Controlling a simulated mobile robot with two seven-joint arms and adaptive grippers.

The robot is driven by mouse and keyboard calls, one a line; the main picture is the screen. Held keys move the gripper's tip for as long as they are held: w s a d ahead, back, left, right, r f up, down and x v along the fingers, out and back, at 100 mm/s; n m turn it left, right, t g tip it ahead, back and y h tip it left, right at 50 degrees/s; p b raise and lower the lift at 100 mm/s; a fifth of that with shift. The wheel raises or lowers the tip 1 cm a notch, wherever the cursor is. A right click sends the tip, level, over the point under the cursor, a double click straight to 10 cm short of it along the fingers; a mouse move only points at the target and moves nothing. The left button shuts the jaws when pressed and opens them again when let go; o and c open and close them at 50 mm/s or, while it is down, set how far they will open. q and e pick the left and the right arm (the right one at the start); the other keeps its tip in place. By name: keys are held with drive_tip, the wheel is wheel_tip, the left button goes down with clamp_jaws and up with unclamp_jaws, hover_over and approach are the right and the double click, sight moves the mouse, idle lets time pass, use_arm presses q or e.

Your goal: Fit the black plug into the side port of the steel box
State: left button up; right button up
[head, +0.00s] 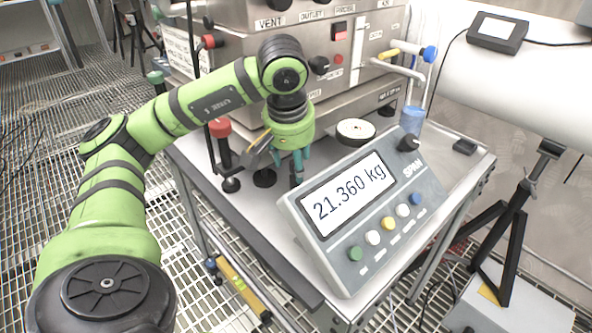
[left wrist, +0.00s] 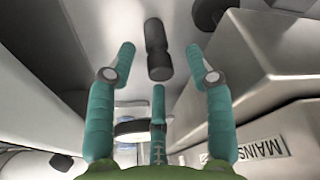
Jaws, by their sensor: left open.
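The black plug (left wrist: 157,48) shows in the left wrist view, a dark stubby cylinder among the fingertips of my left gripper (left wrist: 159,65). The gripper's teal fingers are spread around it, and I see gaps between them and the plug. The steel box (left wrist: 275,65) is at right in the wrist view, with a MAINS label (left wrist: 262,148). I cannot make out its side port. My right gripper is not in view.
A scale (head: 350,195) reading 21.360 kg stands close in front of the gripper. A white round dish (head: 355,130), a blue cup (head: 412,120) and a red-knobbed valve (head: 221,130) are nearby. A tripod (head: 515,210) stands at right.

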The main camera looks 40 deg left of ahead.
use_arm(q)
drive_tip(key=shift+x, duration=0.95)
clamp_jaws()
